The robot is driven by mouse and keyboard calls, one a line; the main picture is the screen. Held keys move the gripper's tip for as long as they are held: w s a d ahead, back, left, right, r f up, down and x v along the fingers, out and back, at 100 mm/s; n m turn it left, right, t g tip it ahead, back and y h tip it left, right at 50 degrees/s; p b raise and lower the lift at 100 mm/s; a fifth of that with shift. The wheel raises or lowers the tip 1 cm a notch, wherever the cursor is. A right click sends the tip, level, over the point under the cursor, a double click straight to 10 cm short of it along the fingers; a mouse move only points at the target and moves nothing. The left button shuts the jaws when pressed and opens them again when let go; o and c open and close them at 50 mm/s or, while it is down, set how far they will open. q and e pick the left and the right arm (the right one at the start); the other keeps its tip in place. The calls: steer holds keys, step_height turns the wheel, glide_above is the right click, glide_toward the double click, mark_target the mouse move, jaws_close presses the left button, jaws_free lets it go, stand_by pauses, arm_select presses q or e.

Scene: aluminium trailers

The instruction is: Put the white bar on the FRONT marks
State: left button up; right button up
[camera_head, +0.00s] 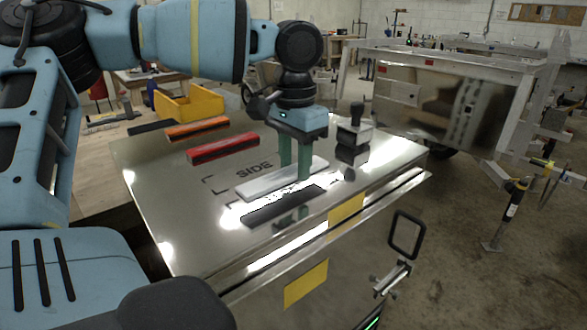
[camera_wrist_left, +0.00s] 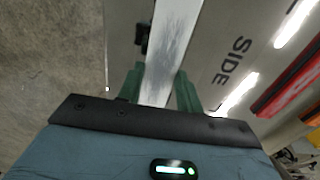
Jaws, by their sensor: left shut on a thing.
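My left gripper (camera_head: 295,172) is shut on the white bar (camera_head: 260,185), with its green fingers pointing down across it. In the left wrist view the bar (camera_wrist_left: 170,45) runs away between the fingers (camera_wrist_left: 160,88). The bar looks held flat, a little above the shiny metal top (camera_head: 160,190). A dark strip (camera_head: 283,206) below it looks like its reflection or shadow. Black SIDE lettering (camera_head: 255,168) with corner marks (camera_head: 208,184) lies left of the bar; it also shows in the left wrist view (camera_wrist_left: 232,60). I see no FRONT lettering. My right gripper is out of view.
A red bar (camera_head: 223,148), an orange bar (camera_head: 197,128) and a dark bar (camera_head: 152,126) lie towards the back left. A black-handled block (camera_head: 354,140) stands close right of the gripper. A yellow bin (camera_head: 190,103) is behind. The left part of the top is clear.

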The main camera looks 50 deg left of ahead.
mark_target(295, 169)
arm_select(q)
steer(key=shift+f, duration=1.1)
steer(key=shift+f, duration=0.15)
steer(key=o, duration=1)
step_height(295, 169, up, 12)
steer(key=shift+r, duration=0.2)
